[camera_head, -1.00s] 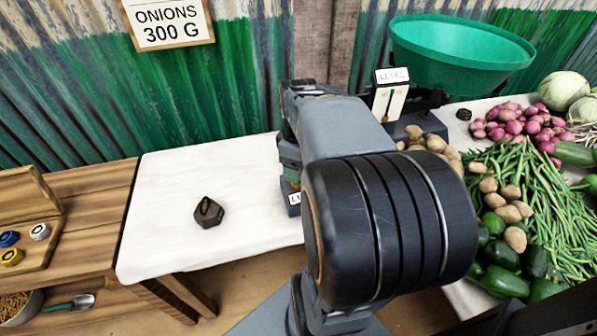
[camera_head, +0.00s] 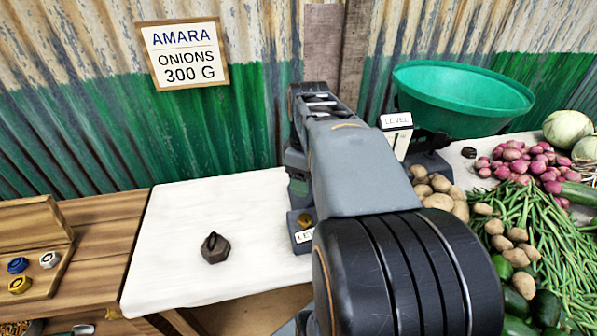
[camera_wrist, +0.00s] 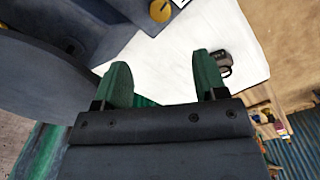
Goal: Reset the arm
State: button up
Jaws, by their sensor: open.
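My arm reaches forward over the table in the head view, and its links hide the gripper there. In the wrist view my gripper (camera_wrist: 160,85) shows two green fingers standing apart with nothing between them. Beyond the fingers lies the white cloth (camera_wrist: 180,50) of the table. A dark hexagonal weight (camera_wrist: 222,60) shows just past the right finger, apart from it as far as I can tell. The same weight (camera_head: 214,248) sits alone on the white cloth in the head view.
Potatoes, red onions (camera_head: 520,160) and green beans (camera_head: 545,225) crowd the right. A wooden box (camera_head: 38,240) with small coloured weights is at the left.

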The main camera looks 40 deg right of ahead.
jog(key=a+r+m+t+p, duration=0.1)
jog(key=a+r+m+p, duration=0.1)
jog(key=a+p, duration=0.5)
jog(key=s+a+r+m+t+p, duration=0.1)
jog(key=a+r+m+t+p, duration=0.1)
jog(key=a+r+p, duration=0.3)
jog(key=a+m+p, duration=0.1)
jog(key=a+p, duration=0.2)
jog(key=shift+a+r+t, duration=0.2)
jog(key=shift+r+t, duration=0.05)
jog(key=shift+t, duration=0.05)
jog(key=shift+a, duration=0.15)
jog(key=shift+c, duration=0.2)
